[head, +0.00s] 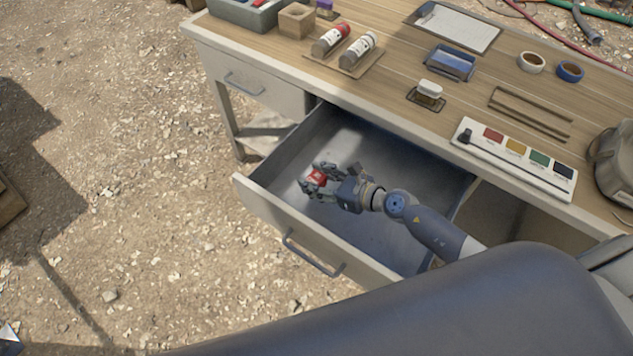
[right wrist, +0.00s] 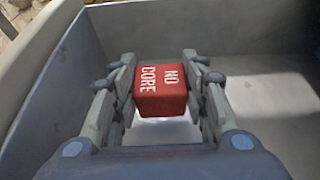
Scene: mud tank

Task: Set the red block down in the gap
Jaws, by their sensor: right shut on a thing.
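The red block (head: 317,177) is between the fingers of my right gripper (head: 316,182), over the open drawer (head: 262,208). In the right wrist view the block (right wrist: 162,88) shows white lettering, "NO CORE", and my right gripper (right wrist: 162,92) is shut on it, one finger on each side. The drawer's grey walls (right wrist: 150,22) stand around it there. I cannot tell how far the block is above the drawer floor. My left gripper is not in view.
The desk top holds a paint-coloured sample board (head: 515,158), a small blue tray (head: 449,63), a white block on a dark stand (head: 428,91), two bottles (head: 357,50), tape rolls (head: 569,72) and a clipboard (head: 458,24). The drawer around my gripper looks otherwise empty.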

